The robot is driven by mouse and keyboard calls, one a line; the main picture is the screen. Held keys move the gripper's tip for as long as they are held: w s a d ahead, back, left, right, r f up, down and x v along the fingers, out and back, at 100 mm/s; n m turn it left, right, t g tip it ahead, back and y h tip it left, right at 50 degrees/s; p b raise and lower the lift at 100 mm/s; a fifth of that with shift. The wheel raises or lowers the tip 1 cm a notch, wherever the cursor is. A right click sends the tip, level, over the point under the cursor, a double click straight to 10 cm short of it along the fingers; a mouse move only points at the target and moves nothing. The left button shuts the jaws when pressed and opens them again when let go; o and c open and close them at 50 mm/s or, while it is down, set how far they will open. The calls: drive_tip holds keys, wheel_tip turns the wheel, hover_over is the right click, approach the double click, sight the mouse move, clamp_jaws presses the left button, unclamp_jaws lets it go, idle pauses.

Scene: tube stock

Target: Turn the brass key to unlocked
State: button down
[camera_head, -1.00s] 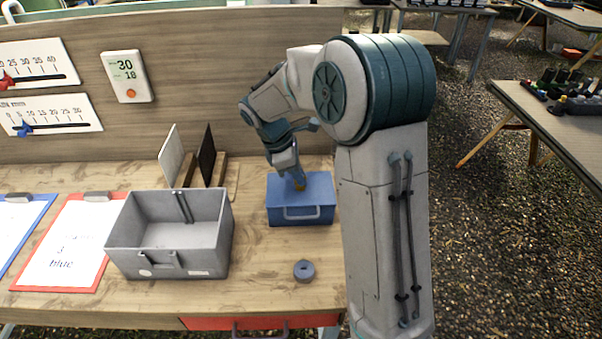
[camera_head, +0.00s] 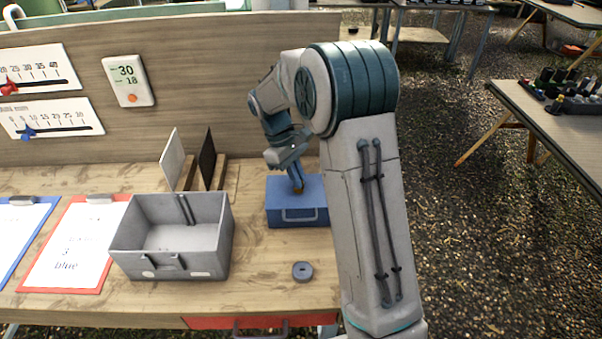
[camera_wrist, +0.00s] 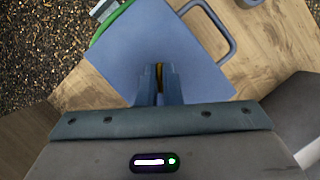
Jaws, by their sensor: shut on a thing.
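The brass key (camera_wrist: 159,72) shows as a thin yellow strip between my fingertips in the wrist view. It stands at the top of a blue box (camera_head: 297,216) with a grey handle on its front. The blue box also fills the middle of the wrist view (camera_wrist: 110,50). My gripper (camera_head: 298,188) is over the box top, shut on the key, and it also shows in the wrist view (camera_wrist: 159,85). The fingers hide most of the key, and no lock markings can be made out.
An open grey bin (camera_head: 172,262) stands left of the blue box. A small grey ring (camera_head: 302,271) lies in front of the box. Two upright panels (camera_head: 190,160) stand behind the bin. A red-fronted drawer (camera_head: 262,321) is below the table edge. Bare wood surrounds the ring.

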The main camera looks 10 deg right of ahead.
drive_tip(key=m+y, duration=0.1)
drive_tip(key=m, duration=0.1)
drive_tip(key=m+y+p, duration=0.1)
drive_tip(key=m, duration=0.2)
drive_tip(key=shift+w+r+m+g, duration=0.1)
drive_tip(key=shift+w+m+g, duration=0.05)
drive_tip(key=shift+m+g, duration=0.2)
drive_tip(key=m+y, duration=0.1)
drive_tip(key=m, duration=0.3)
drive_tip(key=shift+d+m+y, duration=0.1)
drive_tip(key=shift+m+y, duration=0.25)
drive_tip(key=shift+y, duration=0.05)
drive_tip(key=c, duration=1.6)
unclamp_jaws()
drive_tip(key=shift+d, duration=0.1)
drive_tip(key=v, duration=1.3)
drive_tip(key=shift+w+r+b, duration=0.3)
drive_tip(key=shift+w, duration=0.05)
